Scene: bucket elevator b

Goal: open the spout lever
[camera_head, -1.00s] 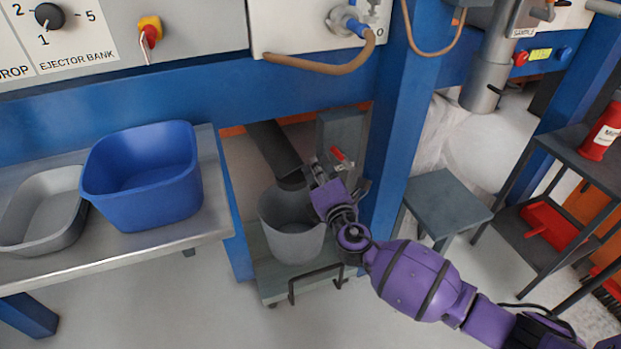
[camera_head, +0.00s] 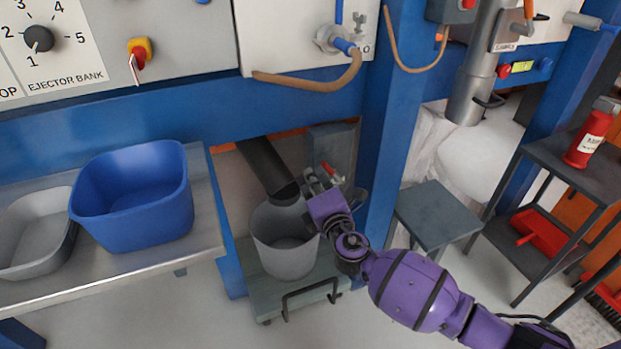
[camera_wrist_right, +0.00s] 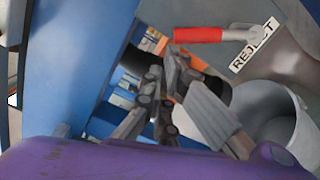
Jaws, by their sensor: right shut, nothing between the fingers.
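The spout lever has a red grip (camera_head: 331,173) and sits at the lower end of a dark spout (camera_head: 266,166), above a grey bucket (camera_head: 284,250). My right gripper (camera_head: 312,180) is beside the lever, just left of the red grip in the head view. In the right wrist view the red grip (camera_wrist_right: 197,35) lies just beyond the fingertips of my right gripper (camera_wrist_right: 174,62), and a REJECT label shows beside it. The fingers are shut and empty. I cannot tell whether they touch the lever. My left gripper is not in view.
A blue frame post (camera_head: 390,130) stands close right of my right gripper. The bucket stands on a low trolley (camera_head: 262,285) with a black handle. A blue tub (camera_head: 135,200) sits on a steel table at left. A grey stool (camera_head: 437,212) stands at right.

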